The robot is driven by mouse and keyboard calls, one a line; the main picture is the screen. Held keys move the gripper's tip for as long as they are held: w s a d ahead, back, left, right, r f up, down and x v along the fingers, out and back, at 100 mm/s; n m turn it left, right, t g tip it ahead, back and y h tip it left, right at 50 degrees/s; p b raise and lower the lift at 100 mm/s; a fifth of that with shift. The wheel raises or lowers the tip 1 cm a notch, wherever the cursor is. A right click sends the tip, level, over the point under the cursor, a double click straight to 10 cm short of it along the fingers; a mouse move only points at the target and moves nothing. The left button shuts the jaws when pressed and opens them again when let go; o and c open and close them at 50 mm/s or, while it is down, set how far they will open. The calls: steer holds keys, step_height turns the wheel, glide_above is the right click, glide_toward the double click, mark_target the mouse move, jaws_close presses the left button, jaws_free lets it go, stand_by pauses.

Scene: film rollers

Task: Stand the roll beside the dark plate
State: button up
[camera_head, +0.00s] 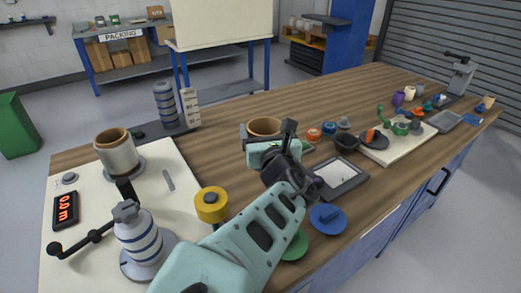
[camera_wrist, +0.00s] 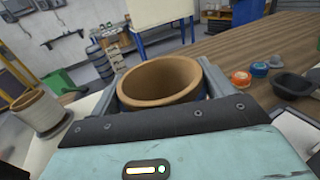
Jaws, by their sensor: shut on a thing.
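My gripper (camera_head: 271,146) is shut on a brown-rimmed hollow roll (camera_head: 264,127), above the wooden bench. In the wrist view the roll (camera_wrist: 160,82) is upright between the two fingers, its open top facing the camera; its lower part is hidden by my gripper. Whether its base touches the bench cannot be told. A dark flat base (camera_head: 180,126) under a banded grey stack lies at the bench's far left. A dark-rimmed panel (camera_head: 342,190) lies right of my gripper. Which is the dark plate is unclear.
A similar roll (camera_head: 117,153) stands on a grey disc on the pale board at left, with a banded cylinder (camera_head: 138,238) and crank. A yellow-topped knob (camera_head: 211,204), dark bowl (camera_head: 346,142) and blue disc (camera_head: 328,218) are nearby. Bare wood lies left of my gripper.

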step_height(320, 180, down, 10)
steer(key=b, duration=0.8)
steer(key=shift+b, duration=0.4)
steer(key=shift+r, duration=0.1)
